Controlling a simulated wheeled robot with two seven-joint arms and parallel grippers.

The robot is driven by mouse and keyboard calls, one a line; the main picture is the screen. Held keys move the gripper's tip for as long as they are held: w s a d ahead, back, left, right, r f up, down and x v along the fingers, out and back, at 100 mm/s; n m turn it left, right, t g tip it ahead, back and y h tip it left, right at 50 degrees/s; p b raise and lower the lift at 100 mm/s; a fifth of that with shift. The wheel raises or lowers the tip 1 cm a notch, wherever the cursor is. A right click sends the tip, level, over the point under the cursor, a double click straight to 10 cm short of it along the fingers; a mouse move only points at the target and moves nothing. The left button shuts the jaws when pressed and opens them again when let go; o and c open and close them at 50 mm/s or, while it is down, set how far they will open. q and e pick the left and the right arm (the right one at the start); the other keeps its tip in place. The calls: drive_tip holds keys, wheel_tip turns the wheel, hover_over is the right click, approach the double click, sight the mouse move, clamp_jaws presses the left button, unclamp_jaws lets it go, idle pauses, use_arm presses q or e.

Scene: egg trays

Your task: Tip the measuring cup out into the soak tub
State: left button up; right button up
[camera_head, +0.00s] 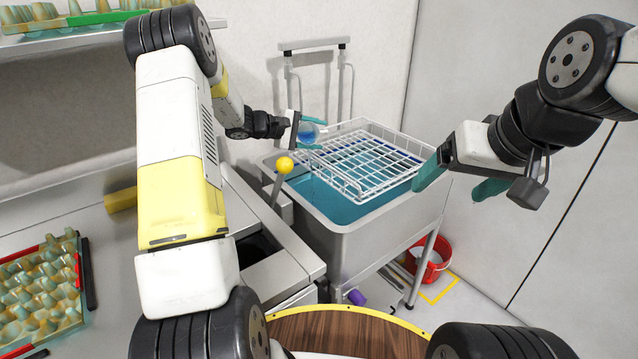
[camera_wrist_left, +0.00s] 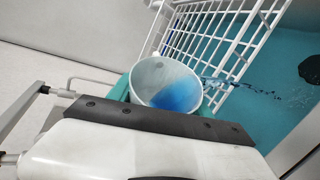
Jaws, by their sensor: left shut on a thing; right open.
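The measuring cup (camera_head: 308,133) is held over the back left of the soak tub (camera_head: 335,222). It also shows in the left wrist view (camera_wrist_left: 146,76), tilted, with blue liquid inside. A thin blue stream with drops (camera_wrist_left: 245,86) runs from its rim past the wire rack toward the tub's teal water (camera_head: 325,195). My left gripper (camera_head: 303,130) is shut on the cup; its fingers are partly hidden. My right gripper (camera_head: 462,182) is open and empty, at the right of the tub, its teal fingers apart.
A white wire rack (camera_head: 365,167) covers much of the tub's top. A yellow-knobbed lever (camera_head: 284,166) stands at the tub's left. A red bucket (camera_head: 432,262) is on the floor. Egg trays (camera_head: 40,290) lie at the left. A dark round patch (camera_wrist_left: 310,69) shows in the water.

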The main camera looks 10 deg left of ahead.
use_arm(q)
drive_tip(key=shift+s+f, duration=0.1)
drive_tip(key=shift+s, duration=0.05)
idle(0.3)
drive_tip(key=shift+f+m+t+p, duration=0.25)
drive_tip(key=shift+m+t+p, duration=0.25)
drive_tip(key=shift+m+p, duration=0.15)
drive_tip(key=shift+s+r+m+t+p, duration=0.1)
drive_tip(key=shift+r+m+t+p, duration=0.3)
drive_tip(key=shift+m+p, duration=0.2)
idle(0.7)
drive_tip(key=shift+r, duration=0.1)
